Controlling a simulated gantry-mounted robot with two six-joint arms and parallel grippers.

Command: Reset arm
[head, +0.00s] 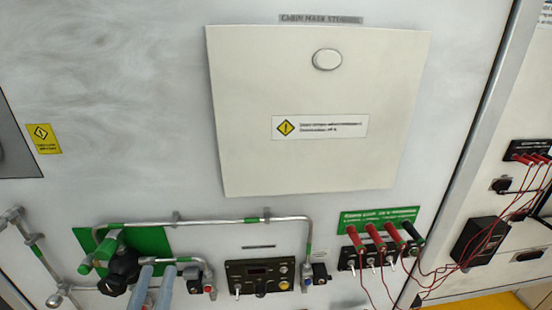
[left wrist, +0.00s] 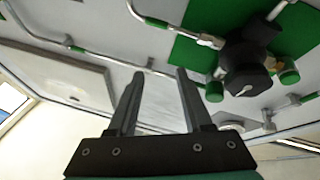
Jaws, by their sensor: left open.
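I cannot tell the exact gap between the fingers and the panel. My right gripper is not in view.
A large white mask stowage door (head: 320,90) is closed in the upper middle. Metal pipes (head: 220,222) run along the panel. A black control box (head: 260,275) is at the bottom middle. Red plugs (head: 375,237) with thin red wires are to the right.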

